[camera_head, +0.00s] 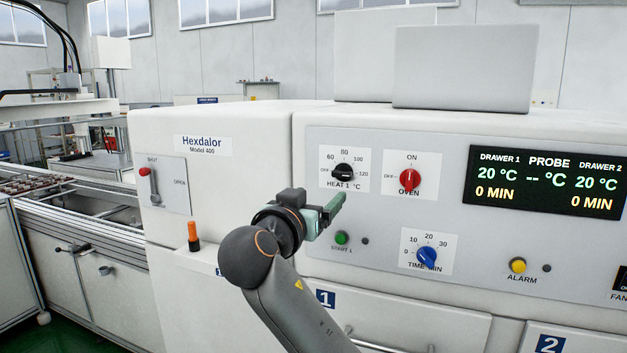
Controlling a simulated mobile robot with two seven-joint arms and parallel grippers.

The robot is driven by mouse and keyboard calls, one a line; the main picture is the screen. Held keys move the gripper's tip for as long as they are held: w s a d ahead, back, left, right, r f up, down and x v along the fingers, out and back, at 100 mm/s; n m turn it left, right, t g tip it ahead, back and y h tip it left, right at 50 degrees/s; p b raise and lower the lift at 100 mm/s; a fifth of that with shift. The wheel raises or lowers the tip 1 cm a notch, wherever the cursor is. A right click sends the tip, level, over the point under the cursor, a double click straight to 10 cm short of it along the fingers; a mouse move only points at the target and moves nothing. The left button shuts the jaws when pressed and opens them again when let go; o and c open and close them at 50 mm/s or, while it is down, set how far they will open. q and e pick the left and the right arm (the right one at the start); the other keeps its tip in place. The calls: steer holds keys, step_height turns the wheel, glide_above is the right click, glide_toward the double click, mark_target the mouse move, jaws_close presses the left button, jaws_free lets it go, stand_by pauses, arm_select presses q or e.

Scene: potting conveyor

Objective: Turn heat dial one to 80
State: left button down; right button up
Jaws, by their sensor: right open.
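The heat 1 dial (343,173) is a black knob on a white plate marked OFF, 60, 80 and 120, on the front panel of the oven. The exact setting its pointer shows is too small to tell. My right gripper (333,209) is just below and left of the dial plate, in front of the panel. It is open and empty, with its green fingers pointing up and right, apart from the dial. My left gripper is not in view.
A red oven knob (409,180) sits right of the dial. Below are a green start button (341,238), a blue time knob (427,257) and a yellow alarm button (517,265). The display (546,181) reads 20 °C for both drawers. An orange-capped marker (193,236) stands at left.

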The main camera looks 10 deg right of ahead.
mark_target(340, 174)
steer(key=p+x, duration=0.1)
steer(key=x, duration=0.6)
steer(key=r+p+x, duration=0.1)
steer(key=x, duration=0.3)
steer(key=shift+d+p, duration=0.1)
steer(key=shift+p, duration=0.2)
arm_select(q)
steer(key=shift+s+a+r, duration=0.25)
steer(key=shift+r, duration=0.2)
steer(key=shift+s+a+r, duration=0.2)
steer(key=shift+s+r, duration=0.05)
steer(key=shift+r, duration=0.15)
arm_select(e)
steer(key=shift+w+d+f, duration=0.15)
steer(key=shift+w+d, duration=0.2)
steer(key=shift+w, duration=0.15)
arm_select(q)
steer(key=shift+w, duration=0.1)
arm_select(e)
jaws_close()
